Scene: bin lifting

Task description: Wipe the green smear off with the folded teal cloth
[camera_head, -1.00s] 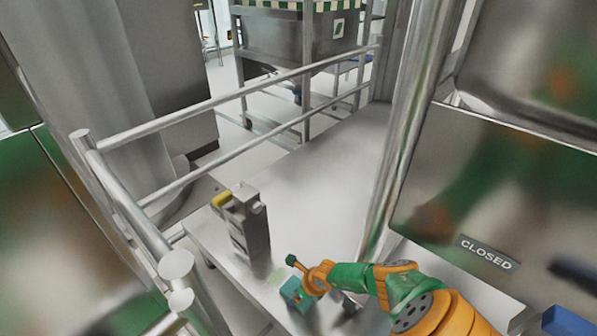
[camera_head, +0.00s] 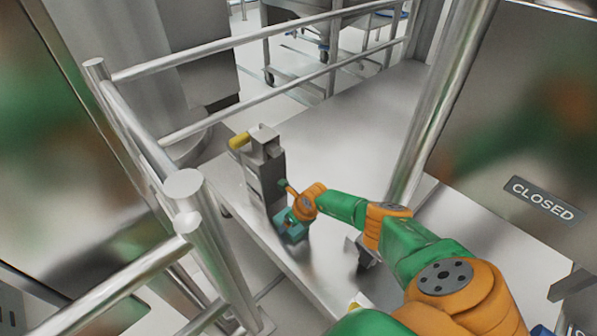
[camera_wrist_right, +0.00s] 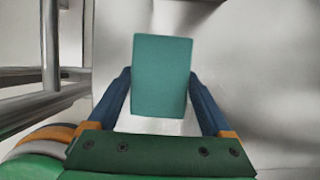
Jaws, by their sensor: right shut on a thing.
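The folded teal cloth (camera_head: 290,226) is at the bench surface, just in front of the grey metal post. It also shows in the right wrist view as a flat teal block (camera_wrist_right: 162,75). My right gripper (camera_head: 298,212) is shut on it, with one blue finger on each side in the wrist view. I cannot tell whether the cloth presses on the steel. The green smear does not show in either view now; the cloth and gripper may hide the place where it was. My left gripper is not in view.
The grey metal post (camera_head: 267,180) with a yellow part (camera_head: 239,141) stands close left of the cloth. Steel railings (camera_head: 190,200) run along the left. The steel bench (camera_head: 350,130) is clear behind. An upright pole (camera_head: 440,110) and a "CLOSED" panel (camera_head: 541,198) stand at right.

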